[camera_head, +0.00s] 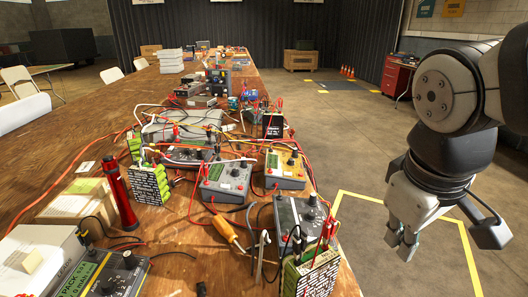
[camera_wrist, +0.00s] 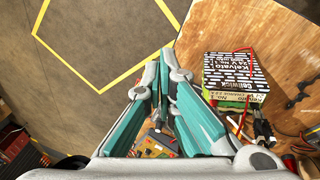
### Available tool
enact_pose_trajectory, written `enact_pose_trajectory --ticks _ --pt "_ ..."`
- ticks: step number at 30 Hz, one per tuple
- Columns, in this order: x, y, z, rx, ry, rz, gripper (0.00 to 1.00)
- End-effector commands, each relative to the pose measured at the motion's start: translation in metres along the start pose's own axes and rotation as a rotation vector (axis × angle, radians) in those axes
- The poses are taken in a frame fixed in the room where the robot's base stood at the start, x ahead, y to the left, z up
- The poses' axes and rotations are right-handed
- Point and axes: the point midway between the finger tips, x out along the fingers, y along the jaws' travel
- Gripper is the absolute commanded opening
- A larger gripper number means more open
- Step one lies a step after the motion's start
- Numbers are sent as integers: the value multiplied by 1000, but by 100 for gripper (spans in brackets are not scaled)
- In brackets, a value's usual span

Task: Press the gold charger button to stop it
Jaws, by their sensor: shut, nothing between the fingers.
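The gold charger (camera_head: 286,182) sits on the wooden table in the head view, right of a grey charger. It has a small screen and a dark knob on its top face, and cables run around it. I cannot make out which part is its button. My gripper (camera_head: 402,247) hangs over the floor to the right of the table, apart from the charger, with its fingers pointing down. In the wrist view the teal fingers of my gripper (camera_wrist: 164,68) are close together and empty. Part of an orange-yellow device (camera_wrist: 154,146) shows behind them; I cannot tell whether it is the gold charger.
A grey charger (camera_head: 227,176) stands left of the gold one. A dark charger (camera_head: 297,215) and a green-edged battery pack (camera_head: 312,276) stand nearer, by the table's right edge. Red and black cables cross the wooden table (camera_head: 60,150). The floor inside the yellow outline (camera_head: 370,235) is clear.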

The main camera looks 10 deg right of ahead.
Motion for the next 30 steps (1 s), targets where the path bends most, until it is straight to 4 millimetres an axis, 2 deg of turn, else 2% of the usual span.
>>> enact_pose_trajectory --ticks 1,6,15,22,30 --pt "-7 14 -18 -50 13 26 0" --pt "-14 56 -79 -254 75 126 0" --pt "-12 111 -185 -647 174 286 0" --pt "3 134 -259 -970 250 390 0" --pt "34 134 -328 -1357 358 490 0"
